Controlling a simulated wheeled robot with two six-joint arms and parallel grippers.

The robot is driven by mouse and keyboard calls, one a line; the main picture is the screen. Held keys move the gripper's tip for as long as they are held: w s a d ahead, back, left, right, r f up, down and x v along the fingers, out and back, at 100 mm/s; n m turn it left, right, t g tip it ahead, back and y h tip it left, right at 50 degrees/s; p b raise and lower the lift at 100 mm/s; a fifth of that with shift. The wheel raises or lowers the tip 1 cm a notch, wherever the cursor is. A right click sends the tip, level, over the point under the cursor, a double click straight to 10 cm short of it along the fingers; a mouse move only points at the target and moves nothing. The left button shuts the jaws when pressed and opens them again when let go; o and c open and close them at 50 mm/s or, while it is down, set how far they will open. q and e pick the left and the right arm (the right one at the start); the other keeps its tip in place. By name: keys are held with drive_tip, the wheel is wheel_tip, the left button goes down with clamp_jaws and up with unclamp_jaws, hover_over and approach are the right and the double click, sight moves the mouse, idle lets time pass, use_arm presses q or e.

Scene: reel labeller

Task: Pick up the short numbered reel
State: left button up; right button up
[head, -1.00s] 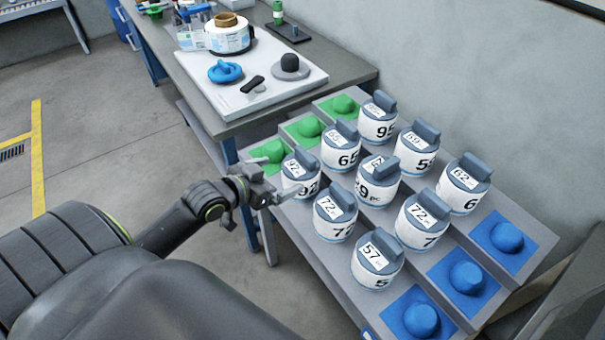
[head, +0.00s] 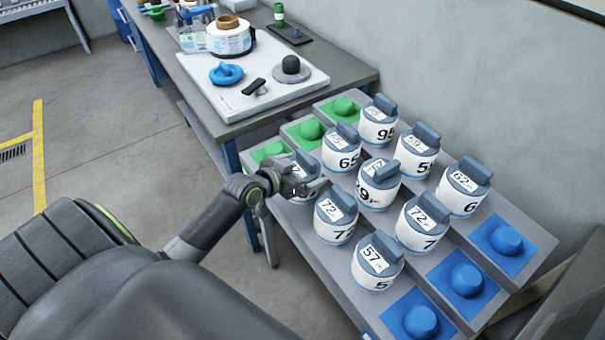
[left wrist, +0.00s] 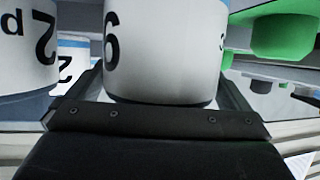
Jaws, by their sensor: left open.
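Several white numbered reels with grey-blue handled tops stand in rows on a stepped grey rack (head: 290,243). Among them are reels marked 65 (head: 340,152), 57 (head: 374,268) and 72 (head: 334,222). My left gripper (head: 308,186) is open at the front-left reel, marked 92 in the earlier view and now mostly hidden behind the gripper (head: 300,163). In the left wrist view a white reel (left wrist: 168,60) with an upside-down digit stands between the open fingers (left wrist: 160,88). I cannot tell whether they touch it. My right gripper is out of view.
Green knobbed pads (head: 311,129) lie at the rack's left end and blue knobbed pads (head: 466,279) at its right end. Neighbouring reels stand close by. A workbench (head: 215,122) with a white board, a label roll (head: 229,40) and small parts stands behind.

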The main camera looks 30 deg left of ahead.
use_arm(q)
drive_tip(key=c, duration=0.8)
drive_tip(key=shift+o, duration=0.2)
